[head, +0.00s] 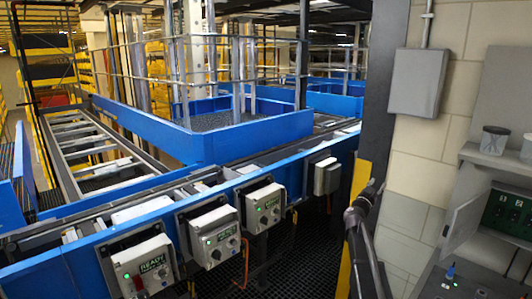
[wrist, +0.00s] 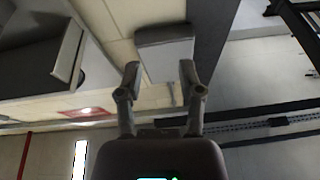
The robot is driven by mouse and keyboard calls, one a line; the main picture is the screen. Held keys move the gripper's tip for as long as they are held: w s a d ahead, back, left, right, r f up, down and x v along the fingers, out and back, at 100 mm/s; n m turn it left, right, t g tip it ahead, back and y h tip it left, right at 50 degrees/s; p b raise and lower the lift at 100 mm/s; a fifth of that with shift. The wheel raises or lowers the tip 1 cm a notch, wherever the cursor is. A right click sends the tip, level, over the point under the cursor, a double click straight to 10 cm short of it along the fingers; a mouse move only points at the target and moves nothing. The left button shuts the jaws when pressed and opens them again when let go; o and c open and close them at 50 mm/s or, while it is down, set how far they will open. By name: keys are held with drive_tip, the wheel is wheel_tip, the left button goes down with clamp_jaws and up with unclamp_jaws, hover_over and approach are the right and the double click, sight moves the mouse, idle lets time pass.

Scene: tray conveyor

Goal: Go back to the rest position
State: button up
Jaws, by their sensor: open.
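My gripper (wrist: 159,80) shows in the wrist view with its two fingers spread apart. It is open and nothing is between the fingertips. Behind the fingers is a grey wall box (wrist: 166,48), apart from them. The wrist view looks tilted, with walls and beams running at odd angles. In the head view I cannot make out the gripper clearly; a dark jointed shape (head: 362,210) stands by the yellow post.
A blue-sided conveyor (head: 80,262) runs across the head view with several grey control boxes (head: 212,236) on its front. A grey wall box (head: 415,82) hangs on the block wall. A shelf (head: 492,160) holding a jar (head: 493,140) is at right, above a dark-topped bench.

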drive_tip(key=s+a+f+n+t+y, duration=0.1)
drive_tip(key=a+f+n+y, duration=0.25)
drive_tip(key=a+y, duration=0.3)
drive_tip(key=s+a+f+n+t+y, duration=0.1)
drive_tip(key=a+f+n+t+y, duration=0.1)
drive_tip(key=a+n+y, duration=0.5)
drive_tip(key=s+a+f+g+y, duration=0.3)
drive_tip(key=s+a+f+g, duration=0.2)
drive_tip(key=s+a+f, duration=0.3)
drive_tip(key=s+a+f+g, duration=0.1)
drive_tip(key=s+f+g, duration=0.2)
drive_tip(key=s, duration=0.6)
drive_tip(key=s+a+f+g+h, duration=0.1)
drive_tip(key=s+f+g, duration=0.3)
drive_tip(key=s, duration=0.6)
drive_tip(key=s+a+f+g, duration=0.2)
drive_tip(key=s+g, duration=0.4)
drive_tip(key=s, duration=0.3)
drive_tip(key=shift+s+f+m+h, duration=0.35)
drive_tip(key=shift+s+f, duration=0.05)
drive_tip(key=shift+f, duration=0.45)
